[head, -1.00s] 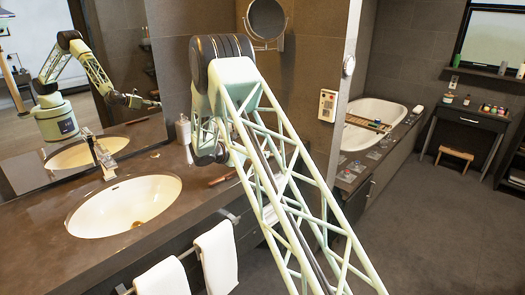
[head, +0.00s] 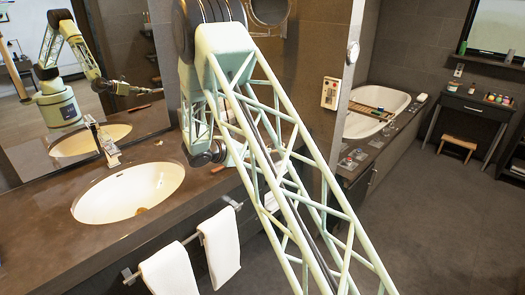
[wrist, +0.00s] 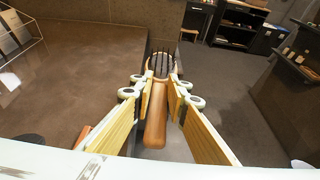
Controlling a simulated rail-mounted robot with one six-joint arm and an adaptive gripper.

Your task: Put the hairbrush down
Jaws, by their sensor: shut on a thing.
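The hairbrush shows in the wrist view, with a brown wooden handle (wrist: 155,118) and a dark bristled head (wrist: 161,64) pointing away from me. My gripper (wrist: 160,88) is shut on it, with the wood-coloured fingers on both sides of the brush. The brush lies in the picture along the right edge of the brown vanity counter (wrist: 85,50), with dark floor to its right. I cannot tell its height above the counter. In the head view my arm hides the gripper and brush; the mirror shows a small reflection of my gripper (head: 120,88).
The sink (head: 128,192) takes up the left part of the counter. White towels (head: 220,245) hang from a rail along the counter front. A bathtub (head: 375,108) and a dark side table (head: 478,105) stand farther right. Bare counter shows left of the brush in the wrist view.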

